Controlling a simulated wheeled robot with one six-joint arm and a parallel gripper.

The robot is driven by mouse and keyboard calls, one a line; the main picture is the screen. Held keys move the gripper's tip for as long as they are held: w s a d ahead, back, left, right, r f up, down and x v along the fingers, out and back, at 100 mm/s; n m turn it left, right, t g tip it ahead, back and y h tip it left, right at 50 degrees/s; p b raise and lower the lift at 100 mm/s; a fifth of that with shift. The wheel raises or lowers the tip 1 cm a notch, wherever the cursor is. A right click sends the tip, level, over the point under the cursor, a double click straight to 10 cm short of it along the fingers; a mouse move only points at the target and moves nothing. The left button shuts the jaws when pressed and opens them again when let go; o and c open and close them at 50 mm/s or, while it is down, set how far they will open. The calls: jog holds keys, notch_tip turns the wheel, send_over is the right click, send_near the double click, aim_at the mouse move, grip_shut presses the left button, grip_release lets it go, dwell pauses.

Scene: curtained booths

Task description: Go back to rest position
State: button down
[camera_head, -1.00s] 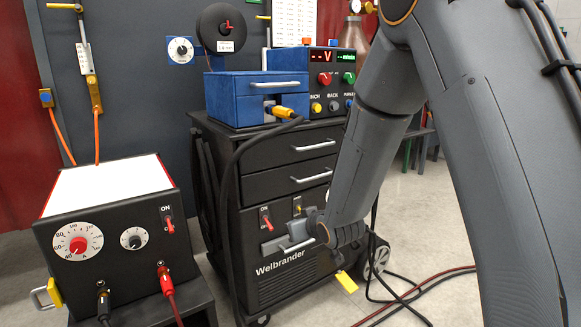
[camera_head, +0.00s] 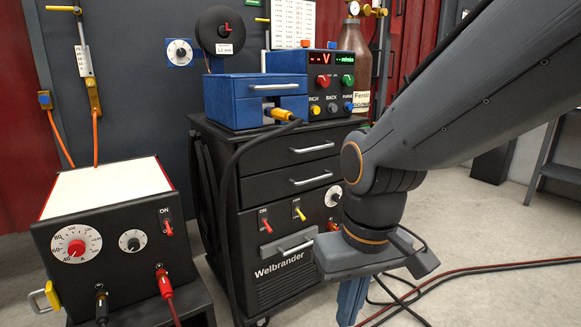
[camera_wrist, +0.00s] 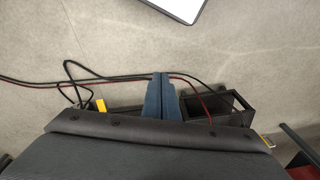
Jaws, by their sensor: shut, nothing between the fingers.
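My gripper (camera_head: 352,300) points down at the lower middle right of the head view, in front of the right side of the black Welbrander cabinet (camera_head: 290,285). Its blue fingers are shut with nothing between them; their lower ends are cut off by the picture edge. The wrist view shows the fingers (camera_wrist: 165,95) together above the floor and cables. My arm comes in from the upper right and bends down at the wrist. It hides part of the cabinet's right side.
A black box with dials (camera_head: 118,240) stands at the left. On the cabinet are a blue box (camera_head: 250,100) and a control unit with knobs (camera_head: 330,80). A brown gas bottle (camera_head: 352,40) stands behind. Red and black cables (camera_head: 450,275) cross the open floor at the right.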

jog(key=s+d+r+m+p, duration=0.3)
jog(key=d+r+p, duration=0.7)
jog(key=p, duration=1)
notch_tip(320, 180, up, 2)
jog(key=shift+d+r+g+h+p, duration=0.2)
jog(key=shift+r+g+h+p, duration=0.1)
jog(key=shift+g+p, duration=0.1)
